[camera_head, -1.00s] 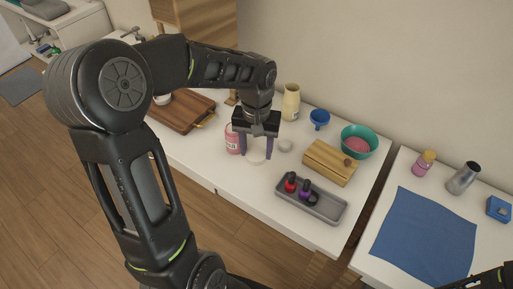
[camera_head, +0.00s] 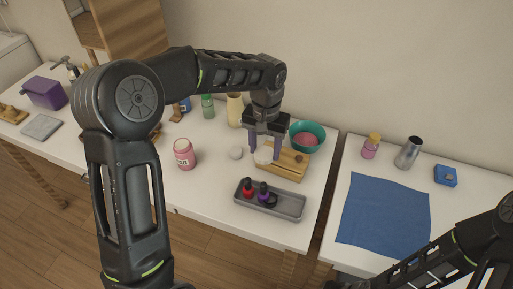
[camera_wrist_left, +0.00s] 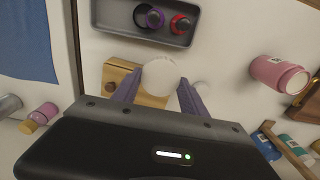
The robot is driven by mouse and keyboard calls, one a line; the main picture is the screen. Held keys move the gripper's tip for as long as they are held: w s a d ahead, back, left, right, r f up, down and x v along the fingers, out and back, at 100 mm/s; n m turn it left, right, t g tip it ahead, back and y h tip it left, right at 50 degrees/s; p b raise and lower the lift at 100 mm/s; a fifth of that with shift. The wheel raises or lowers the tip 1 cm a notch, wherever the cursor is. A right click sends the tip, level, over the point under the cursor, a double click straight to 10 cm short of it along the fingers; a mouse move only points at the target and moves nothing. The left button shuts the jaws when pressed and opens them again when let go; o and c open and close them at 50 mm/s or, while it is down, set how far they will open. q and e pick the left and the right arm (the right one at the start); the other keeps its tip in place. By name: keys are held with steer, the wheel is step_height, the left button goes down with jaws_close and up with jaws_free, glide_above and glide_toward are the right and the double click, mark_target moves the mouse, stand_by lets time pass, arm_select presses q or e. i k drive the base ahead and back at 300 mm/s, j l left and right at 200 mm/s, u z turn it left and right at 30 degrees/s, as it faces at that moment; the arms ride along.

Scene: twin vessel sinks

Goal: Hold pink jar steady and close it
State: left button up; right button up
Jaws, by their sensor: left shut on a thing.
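The pink jar (camera_head: 185,157) stands upright on the white counter, left of my left gripper and clear of it. It also shows in the left wrist view (camera_wrist_left: 272,72), with a pale top end and no lid seen on it. My left gripper (camera_head: 264,156) is shut on a white round lid (camera_wrist_left: 160,74), held between its purple fingertips above the wooden box. The lid also shows in the head view (camera_head: 263,154). My right arm enters at the lower right; its gripper is not seen.
A wooden box (camera_head: 288,166) lies beneath my left gripper. A grey tray (camera_head: 287,207) with red and purple bottles is in front. A small white round thing (camera_head: 236,153) lies between jar and gripper. A teal bowl (camera_head: 318,130) stands behind.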

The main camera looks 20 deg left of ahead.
mark_target(183, 149)
steer(key=k+l, duration=0.2)
steer(key=k, duration=0.15)
steer(key=k+l, duration=0.2)
steer(key=k, duration=0.15)
steer(key=u, duration=2.45)
